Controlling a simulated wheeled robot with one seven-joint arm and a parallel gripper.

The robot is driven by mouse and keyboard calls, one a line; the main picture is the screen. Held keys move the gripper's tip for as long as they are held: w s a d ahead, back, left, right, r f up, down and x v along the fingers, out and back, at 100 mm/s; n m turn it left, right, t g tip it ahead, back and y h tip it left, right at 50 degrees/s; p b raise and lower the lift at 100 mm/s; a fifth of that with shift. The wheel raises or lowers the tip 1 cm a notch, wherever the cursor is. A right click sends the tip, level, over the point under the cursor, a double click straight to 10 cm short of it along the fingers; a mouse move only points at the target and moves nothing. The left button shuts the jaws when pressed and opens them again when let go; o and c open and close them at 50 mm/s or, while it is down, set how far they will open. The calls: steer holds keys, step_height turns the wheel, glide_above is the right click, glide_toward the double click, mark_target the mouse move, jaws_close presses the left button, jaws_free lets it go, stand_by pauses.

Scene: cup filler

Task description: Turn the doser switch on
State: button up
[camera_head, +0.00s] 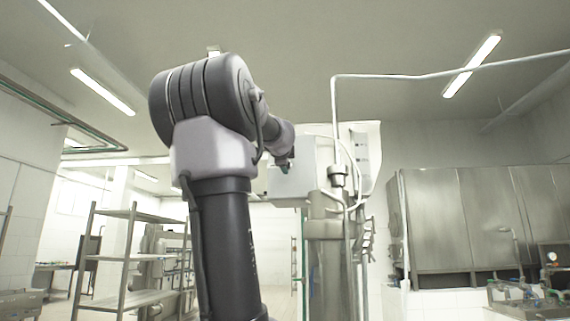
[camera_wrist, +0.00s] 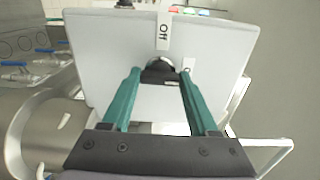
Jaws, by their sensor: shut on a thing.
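In the wrist view, the doser switch is a dark knob with a shiny round top (camera_wrist: 162,68) on a pale grey box panel (camera_wrist: 105,45). The way the knob points is hard to make out. In the head view, my gripper (camera_head: 285,168) is small and partly hidden by my arm, at the white doser box (camera_head: 297,187).
A steel machine column (camera_head: 328,255) stands under the box, with a white pipe (camera_head: 333,115) rising beside it. Steel cabinets (camera_head: 465,220) are at the right, above blue-handled valves. A metal shelf rack (camera_head: 130,255) stands at the left. In the wrist view, steel pipework with blue handles (camera_wrist: 43,50) lies left.

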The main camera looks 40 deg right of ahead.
steer(key=shift+f, duration=0.1)
steer(key=o, duration=1.4)
steer(key=v, duration=1)
steer(key=shift+s+a, duration=0.25)
steer(key=shift+a, duration=0.05)
